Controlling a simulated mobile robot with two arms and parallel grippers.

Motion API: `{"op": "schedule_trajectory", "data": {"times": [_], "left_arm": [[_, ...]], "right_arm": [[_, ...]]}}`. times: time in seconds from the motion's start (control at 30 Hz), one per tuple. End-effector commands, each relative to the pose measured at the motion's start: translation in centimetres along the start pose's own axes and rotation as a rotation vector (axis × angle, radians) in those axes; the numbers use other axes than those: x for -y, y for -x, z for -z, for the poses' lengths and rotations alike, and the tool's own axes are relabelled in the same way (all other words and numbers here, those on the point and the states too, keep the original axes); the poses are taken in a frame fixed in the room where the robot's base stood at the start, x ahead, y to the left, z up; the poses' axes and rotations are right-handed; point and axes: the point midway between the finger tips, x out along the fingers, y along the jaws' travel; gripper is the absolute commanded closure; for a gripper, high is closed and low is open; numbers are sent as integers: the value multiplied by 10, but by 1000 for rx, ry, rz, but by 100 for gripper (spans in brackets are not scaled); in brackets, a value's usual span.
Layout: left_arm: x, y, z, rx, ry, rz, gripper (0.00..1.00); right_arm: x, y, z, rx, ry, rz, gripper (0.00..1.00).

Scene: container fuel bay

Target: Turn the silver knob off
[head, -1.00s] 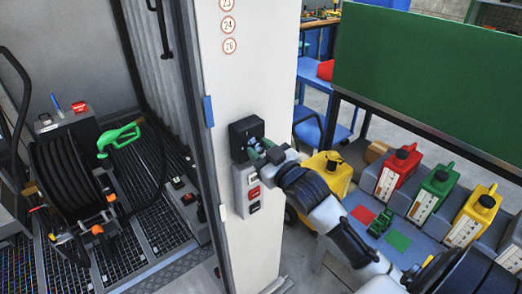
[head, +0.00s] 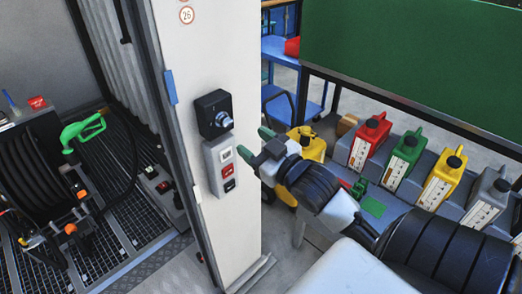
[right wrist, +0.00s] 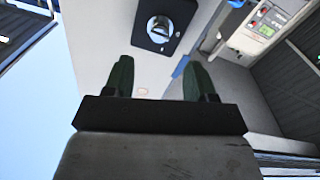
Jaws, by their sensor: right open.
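The silver knob (head: 222,119) sits on a black square plate (head: 208,102) on the white post. It also shows in the right wrist view (right wrist: 159,28), beyond the fingertips and a little left of the middle between them. My right gripper (head: 253,143) is open and empty, to the right of the knob and slightly lower in the head view, apart from it. Its two green fingers show in the right wrist view (right wrist: 158,78) with nothing between them. My left gripper is not in view.
A grey switch box (head: 219,165) with white, red and black switches is below the knob plate. Red, green, yellow and grey canisters (head: 404,155) stand on a bench at right. A hose reel (head: 40,160) and green nozzle (head: 82,130) are at left.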

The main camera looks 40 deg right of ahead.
Motion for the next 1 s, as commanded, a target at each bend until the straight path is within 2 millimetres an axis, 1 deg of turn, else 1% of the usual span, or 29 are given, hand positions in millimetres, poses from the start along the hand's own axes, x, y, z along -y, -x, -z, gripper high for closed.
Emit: {"op": "schedule_trajectory", "data": {"times": [0.03,0.1,0.23,0.83,0.87,0.93,0.97,1.0], "left_arm": [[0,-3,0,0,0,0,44],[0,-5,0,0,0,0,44],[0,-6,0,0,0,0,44],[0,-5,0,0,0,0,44],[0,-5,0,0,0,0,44],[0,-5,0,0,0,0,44],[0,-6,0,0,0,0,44],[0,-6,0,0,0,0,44]], "right_arm": [[0,7,-2,2,1,0,44],[0,13,-2,2,1,0,44],[0,19,0,0,1,0,44],[0,19,-2,3,-1,-1,44],[-1,18,-4,9,-3,-3,44],[-3,14,-20,40,-11,-11,44],[-4,12,-32,61,-17,-16,44],[-5,9,-51,97,-28,-23,44]]}}
